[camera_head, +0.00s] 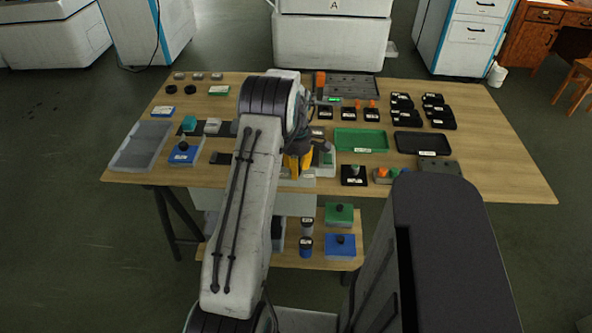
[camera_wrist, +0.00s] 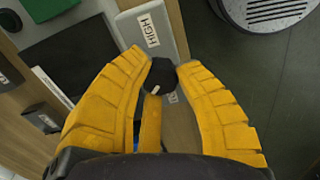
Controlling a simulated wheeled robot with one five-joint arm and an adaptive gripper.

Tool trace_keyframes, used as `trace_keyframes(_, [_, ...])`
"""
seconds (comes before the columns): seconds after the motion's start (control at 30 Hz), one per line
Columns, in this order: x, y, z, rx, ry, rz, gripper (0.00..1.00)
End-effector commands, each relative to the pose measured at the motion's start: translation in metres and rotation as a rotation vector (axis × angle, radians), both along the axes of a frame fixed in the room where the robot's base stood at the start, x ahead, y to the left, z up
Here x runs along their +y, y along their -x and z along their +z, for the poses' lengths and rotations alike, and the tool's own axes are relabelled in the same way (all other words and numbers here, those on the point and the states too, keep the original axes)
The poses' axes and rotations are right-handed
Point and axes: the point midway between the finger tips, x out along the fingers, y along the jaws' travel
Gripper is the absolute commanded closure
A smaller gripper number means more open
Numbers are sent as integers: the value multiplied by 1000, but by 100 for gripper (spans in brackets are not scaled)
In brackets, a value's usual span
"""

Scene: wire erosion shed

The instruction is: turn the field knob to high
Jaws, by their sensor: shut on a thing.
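A black knob (camera_wrist: 161,74) stands on a light grey panel (camera_wrist: 170,18). A white mark on the knob's lower edge faces away from the HIGH label (camera_wrist: 148,30), which is on the panel above the knob. A second label, partly covered, shows just below the knob in the wrist view. My gripper (camera_wrist: 164,65) has its yellow fingers on both sides of the knob, shut on it. In the head view my gripper (camera_head: 297,163) is at the front middle of the table, and the knob is hidden there.
The wooden table (camera_head: 505,170) holds a green tray (camera_head: 361,140), a black tray (camera_head: 422,144) and several black boxes to the right. A blue box (camera_head: 184,153) and a clear grey tray (camera_head: 143,146) stand to the left. A lower shelf holds more boxes.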

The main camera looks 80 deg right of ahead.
Motion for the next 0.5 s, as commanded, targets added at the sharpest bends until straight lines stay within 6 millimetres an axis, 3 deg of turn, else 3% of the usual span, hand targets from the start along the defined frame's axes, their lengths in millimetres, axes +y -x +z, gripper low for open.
trace_keyframes(0.5, [1, 0, -3, 0, -5, -434, 100])
